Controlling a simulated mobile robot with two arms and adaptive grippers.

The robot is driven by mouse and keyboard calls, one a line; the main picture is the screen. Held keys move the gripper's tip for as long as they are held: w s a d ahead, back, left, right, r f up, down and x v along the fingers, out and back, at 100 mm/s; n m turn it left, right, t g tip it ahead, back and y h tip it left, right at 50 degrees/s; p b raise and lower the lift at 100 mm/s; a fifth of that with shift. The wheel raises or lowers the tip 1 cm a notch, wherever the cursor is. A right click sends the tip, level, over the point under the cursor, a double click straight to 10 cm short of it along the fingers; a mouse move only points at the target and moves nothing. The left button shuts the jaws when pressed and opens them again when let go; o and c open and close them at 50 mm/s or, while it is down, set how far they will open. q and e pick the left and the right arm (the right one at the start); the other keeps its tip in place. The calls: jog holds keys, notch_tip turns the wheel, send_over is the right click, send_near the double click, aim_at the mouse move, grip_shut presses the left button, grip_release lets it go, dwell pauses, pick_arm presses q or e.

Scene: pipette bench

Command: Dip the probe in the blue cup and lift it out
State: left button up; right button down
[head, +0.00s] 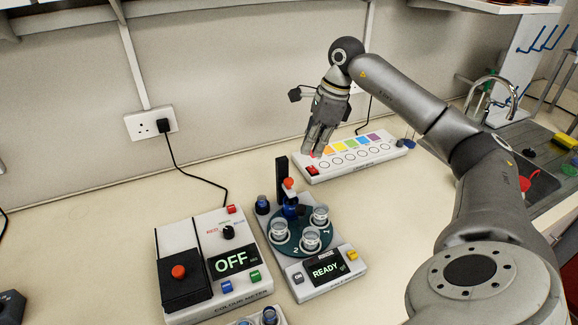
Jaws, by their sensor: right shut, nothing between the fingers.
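A white device with a READY display (326,269) carries a round dark green turntable (291,247) with several clear cups, one of them a front cup (310,240). A black post (282,178) stands at its back with a red knob (289,184) on its arm. Something dark blue (290,208), perhaps the blue cup or part of the probe, sits under the knob; I cannot tell which, nor whether the probe tip is inside a cup. My right gripper (317,150) is shut and empty, behind and right of the post, over the white panel's left end. My left gripper is out of view.
A colour meter (207,262) reading OFF stands left of the device. A white panel (358,154) with coloured squares lies at the back. A sink is at right.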

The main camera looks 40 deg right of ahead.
jog(key=v, duration=0.5)
jog(key=shift+r, duration=0.1)
dwell(0.4)
